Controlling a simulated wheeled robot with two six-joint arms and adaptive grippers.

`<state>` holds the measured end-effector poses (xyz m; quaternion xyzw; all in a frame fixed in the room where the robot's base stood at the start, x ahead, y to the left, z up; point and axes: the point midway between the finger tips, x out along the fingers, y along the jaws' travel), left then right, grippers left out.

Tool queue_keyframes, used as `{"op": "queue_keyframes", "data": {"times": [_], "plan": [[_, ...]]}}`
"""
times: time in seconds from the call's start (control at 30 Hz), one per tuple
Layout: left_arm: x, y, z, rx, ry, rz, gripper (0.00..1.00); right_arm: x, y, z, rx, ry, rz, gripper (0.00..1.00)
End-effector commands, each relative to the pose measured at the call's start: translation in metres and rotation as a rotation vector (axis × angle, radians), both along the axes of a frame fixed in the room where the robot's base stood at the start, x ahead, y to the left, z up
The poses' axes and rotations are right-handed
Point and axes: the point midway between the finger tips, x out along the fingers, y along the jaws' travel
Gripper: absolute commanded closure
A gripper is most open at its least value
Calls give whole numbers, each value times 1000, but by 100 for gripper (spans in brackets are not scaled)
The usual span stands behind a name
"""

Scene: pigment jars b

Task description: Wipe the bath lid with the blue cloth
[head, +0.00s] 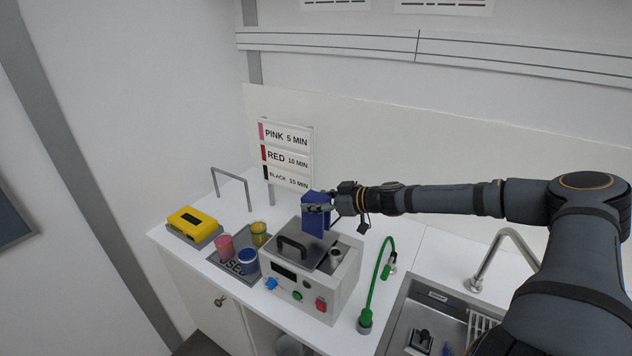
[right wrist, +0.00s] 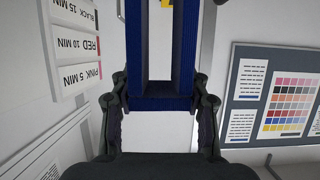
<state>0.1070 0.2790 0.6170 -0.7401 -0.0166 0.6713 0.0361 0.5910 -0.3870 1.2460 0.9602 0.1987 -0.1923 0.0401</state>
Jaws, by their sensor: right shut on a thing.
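The blue cloth (head: 314,224) hangs upright in my right gripper (head: 325,207), over the back of the bath lid. My right gripper is shut on it. In the right wrist view the cloth (right wrist: 160,104) sits between the two fingers (right wrist: 160,92) as a blue U-shaped fold. The bath lid (head: 312,249) is a grey plate with a dark arched handle, on top of the white bath box (head: 319,304). I cannot tell whether the cloth's lower edge touches the lid. The cloth hides part of the lid's back. My left gripper is not in view.
Left of the bath, pink (head: 225,247), blue (head: 248,262) and yellow (head: 259,233) jars stand on or by a grey mat marked USED. A yellow device (head: 194,221) lies farther left. A green hose (head: 371,290) stands right of the bath, before the sink (head: 402,322).

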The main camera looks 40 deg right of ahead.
Motion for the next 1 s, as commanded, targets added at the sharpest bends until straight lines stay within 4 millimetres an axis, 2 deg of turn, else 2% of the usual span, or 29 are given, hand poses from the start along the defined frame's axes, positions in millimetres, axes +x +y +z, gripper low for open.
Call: {"op": "queue_keyframes", "data": {"times": [0.03, 0.2, 0.5, 1.0], "plan": [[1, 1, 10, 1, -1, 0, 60, 0, -1, 9, 1, 0, 0, 85], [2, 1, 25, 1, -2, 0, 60, 0, -2, 22, 1, 1, -2, 85], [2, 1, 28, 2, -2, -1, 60, 6, 0, 42, 0, -1, 0, 85], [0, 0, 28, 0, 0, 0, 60, 6, 1, 43, 1, 0, 0, 85]]}}
